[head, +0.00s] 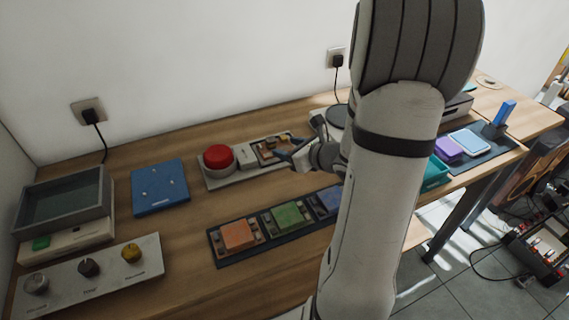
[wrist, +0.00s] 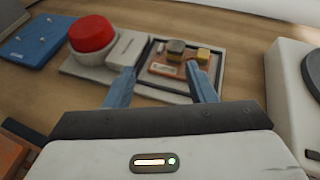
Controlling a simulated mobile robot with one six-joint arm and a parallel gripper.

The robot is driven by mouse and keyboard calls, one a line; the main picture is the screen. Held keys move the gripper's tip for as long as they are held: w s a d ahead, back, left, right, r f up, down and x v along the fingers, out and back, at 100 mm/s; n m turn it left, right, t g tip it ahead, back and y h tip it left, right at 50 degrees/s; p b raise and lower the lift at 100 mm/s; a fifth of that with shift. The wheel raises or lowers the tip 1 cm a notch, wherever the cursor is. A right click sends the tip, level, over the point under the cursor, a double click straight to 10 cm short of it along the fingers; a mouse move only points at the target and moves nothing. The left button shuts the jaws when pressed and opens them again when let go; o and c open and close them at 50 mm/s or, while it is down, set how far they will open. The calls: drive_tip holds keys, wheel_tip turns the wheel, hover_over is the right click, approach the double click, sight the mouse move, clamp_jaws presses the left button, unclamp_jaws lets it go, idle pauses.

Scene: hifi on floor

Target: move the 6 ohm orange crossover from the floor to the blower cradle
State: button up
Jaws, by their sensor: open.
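An orange crossover board (wrist: 165,69) with grey and yellow parts on it lies in the dark-framed cradle (wrist: 150,90), beside a red button (wrist: 92,33). The board's label is too small to read. In the head view the cradle (head: 255,153) is partly hidden by my gripper (head: 284,152). My gripper (wrist: 162,70) is open, its two blue fingers spread at the near side of the cradle. Nothing is held between them. The right fingertip overlaps the board's edge in the wrist view; I cannot tell if it touches.
A dark rack holds orange (head: 237,235), green (head: 288,215) and blue (head: 329,199) boards in front. A blue pegged plate (head: 160,187), a knob panel (head: 88,278) and a grey tray (head: 62,200) stand left. My arm hides the table's middle right.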

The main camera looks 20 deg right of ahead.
drive_tip(key=s+a+r+n+g+y, duration=0.2)
drive_tip(key=s+a+n+g, duration=0.25)
drive_tip(key=a+n, duration=0.35)
drive_tip(key=s+a+r+n+g+y, duration=0.2)
drive_tip(key=s+a+n+g, duration=0.3)
drive_tip(key=a+n, duration=0.4)
drive_tip(key=s+d+r+n+h, duration=0.1)
drive_tip(key=s+d+n+h, duration=0.1)
drive_tip(key=s+n+h, duration=0.2)
drive_tip(key=s+d+r+n+h, duration=0.2)
drive_tip(key=s+n+h, duration=0.2)
drive_tip(key=n, duration=0.6)
drive_tip(key=shift+s+d+n, duration=0.3)
drive_tip(key=shift+s, duration=0.75)
drive_tip(key=shift+g, duration=0.25)
